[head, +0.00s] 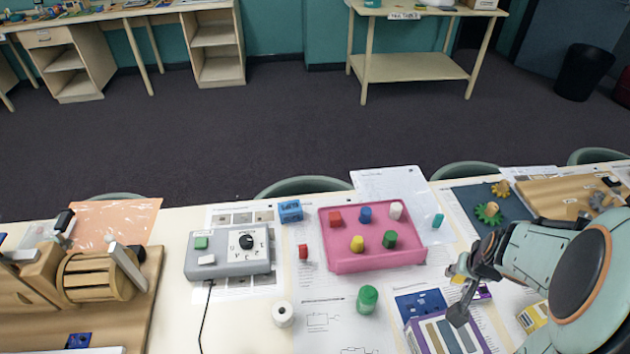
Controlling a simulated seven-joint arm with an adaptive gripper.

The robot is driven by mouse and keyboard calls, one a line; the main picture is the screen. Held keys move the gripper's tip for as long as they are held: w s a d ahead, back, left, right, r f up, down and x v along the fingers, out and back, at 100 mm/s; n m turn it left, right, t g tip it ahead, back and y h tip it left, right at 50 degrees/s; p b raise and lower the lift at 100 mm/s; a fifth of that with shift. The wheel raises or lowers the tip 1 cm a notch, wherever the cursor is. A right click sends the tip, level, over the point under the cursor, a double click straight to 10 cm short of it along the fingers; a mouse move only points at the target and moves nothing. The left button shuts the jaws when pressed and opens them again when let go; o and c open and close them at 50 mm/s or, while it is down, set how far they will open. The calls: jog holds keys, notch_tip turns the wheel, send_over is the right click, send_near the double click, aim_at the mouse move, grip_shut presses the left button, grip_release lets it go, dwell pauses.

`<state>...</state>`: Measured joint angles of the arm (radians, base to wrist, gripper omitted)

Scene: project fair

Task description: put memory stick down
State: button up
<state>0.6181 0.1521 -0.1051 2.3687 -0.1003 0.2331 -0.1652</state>
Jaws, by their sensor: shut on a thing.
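My gripper (460,292) is at the lower right, low over the table beside the pink tray's right front corner. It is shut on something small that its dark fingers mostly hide. I take this to be the memory stick, but its shape and colour cannot be made out. A small yellow patch shows by the fingers, and I cannot tell whether it is held or lies behind. A blue board (411,304) and a purple-edged box (425,332) lie just below and left of the fingers.
The pink tray (345,265) holds several coloured pegs and blocks. A green cylinder (367,299), a white roll (283,314) and a red block (303,252) stand on papers. A grey switch box (228,265) is left. A small teal piece (437,220) lies right of the tray.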

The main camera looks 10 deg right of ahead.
jog(key=w+a+r+n+y, duration=0.1)
jog(key=w+a+r+n, duration=0.25)
jog(key=w+a, duration=1.3)
jog(key=w+a+f+n+y, duration=0.1)
jog(key=w+a+n, duration=0.1)
jog(key=a, duration=0.7)
send_near(289, 202)
jog(key=shift+w+d+f+t, duration=0.2)
jog(key=shift+w+f+t, duration=0.15)
jog(key=shift+f, duration=0.3)
jog(key=shift+x, duration=0.95)
jog(key=shift+w+a+f, duration=0.1)
jog(key=shift+f, duration=0.5)
jog(key=shift+w+a+f, duration=0.1)
jog(key=shift+f, duration=0.55)
jog(key=shift+f, duration=0.1)
